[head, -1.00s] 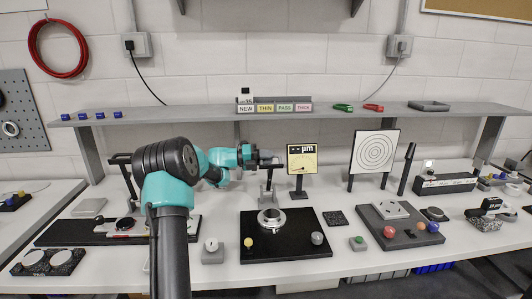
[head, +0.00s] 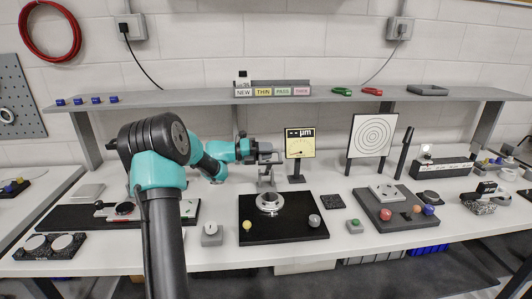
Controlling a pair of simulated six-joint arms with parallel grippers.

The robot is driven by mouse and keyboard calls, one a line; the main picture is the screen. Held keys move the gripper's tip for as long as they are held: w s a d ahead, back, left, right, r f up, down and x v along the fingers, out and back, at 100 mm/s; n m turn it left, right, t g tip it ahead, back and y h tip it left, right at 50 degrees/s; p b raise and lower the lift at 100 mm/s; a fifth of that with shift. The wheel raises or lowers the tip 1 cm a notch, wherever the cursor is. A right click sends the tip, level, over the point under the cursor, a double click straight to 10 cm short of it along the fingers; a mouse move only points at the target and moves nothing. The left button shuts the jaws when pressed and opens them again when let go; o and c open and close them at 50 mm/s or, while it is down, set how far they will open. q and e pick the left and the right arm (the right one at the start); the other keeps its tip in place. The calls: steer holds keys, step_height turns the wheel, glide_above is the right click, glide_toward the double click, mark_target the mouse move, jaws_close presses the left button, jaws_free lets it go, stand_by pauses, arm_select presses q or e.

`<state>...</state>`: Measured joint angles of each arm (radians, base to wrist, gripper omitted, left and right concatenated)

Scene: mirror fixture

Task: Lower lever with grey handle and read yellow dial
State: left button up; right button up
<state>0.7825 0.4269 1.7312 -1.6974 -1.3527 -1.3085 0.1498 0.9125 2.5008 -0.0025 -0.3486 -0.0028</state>
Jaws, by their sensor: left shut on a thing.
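The yellow dial (head: 300,146) is a small square gauge with a black top band marked µm and a thin needle. It stands on a dark post behind the black base plate (head: 290,232). The lever stand (head: 267,180) rises at the plate's back edge, above a round silver ring (head: 269,202). My left gripper (head: 268,154) is at the top of this stand, just left of the dial, and is shut on the lever's handle. The fingers mostly hide the handle, so its grey colour is hard to make out. My right gripper is not in view.
On the plate are a yellow knob (head: 247,225) and a grey knob (head: 314,220). A grey box with a white button (head: 212,234) stands to the left. A target board (head: 372,137) stands to the right. A shelf (head: 430,98) runs above the bench.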

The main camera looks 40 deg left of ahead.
arm_select(q)
steer(key=shift+o, duration=1.2)
steer(key=shift+s+a+f, duration=0.1)
steer(key=shift+s+a, duration=0.05)
steer(key=shift+a, duration=0.05)
steer(key=v, duration=1.7)
